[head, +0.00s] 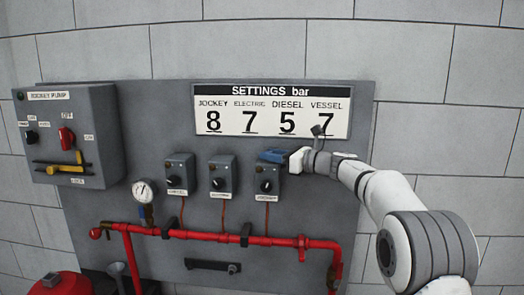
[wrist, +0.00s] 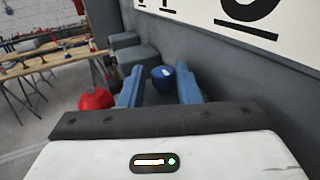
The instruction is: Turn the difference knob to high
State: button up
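No label that I can read in the head view says "difference". Three small grey boxes with black knobs are on the panel: left (head: 176,180), middle (head: 220,184) and right (head: 265,185). My gripper (head: 272,156) is at the top of the right box, reaching in from the right; contact cannot be told. In the wrist view, my gripper's two blue fingers (wrist: 159,68) stand apart.
A grey jockey pump box (head: 72,135) with a red knob is at the left. A pressure gauge (head: 142,191) and red pipe (head: 205,236) lie below the boxes. A settings board (head: 270,110) is above. A wooden table (wrist: 45,62) stands in the wrist view background.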

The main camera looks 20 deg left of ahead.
jog(key=shift+w+a, duration=0.15)
jog(key=shift+a, duration=0.75)
jog(key=shift+c, duration=0.4)
